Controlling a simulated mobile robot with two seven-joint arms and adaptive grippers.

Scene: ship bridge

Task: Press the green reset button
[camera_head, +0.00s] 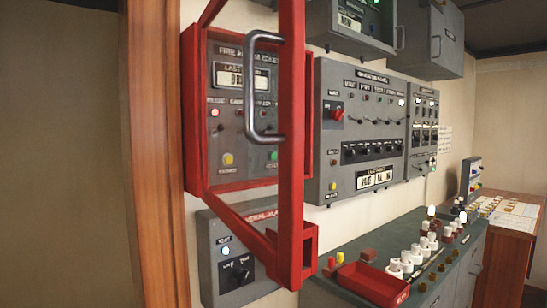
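A small green button (273,156) shows at the lower right of the red-framed fire alarm panel (228,135) on the wall. A yellow button (227,159) is to its left. The panel's red door frame (291,150) stands swung out from the panel, with its hinge side at the left. A metal pull handle (250,95) is on the door. In this view the green button shows just below the handle, between it and the door's upright. I cannot tell whether the door has glass. Neither of my grippers is in view.
A wooden post (155,150) stands close at the left. A grey switch panel (360,130) is right of the fire panel, and a smaller grey alarm box (236,255) is below. A console (440,250) with a red tray (373,284) and several knobs juts out at lower right.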

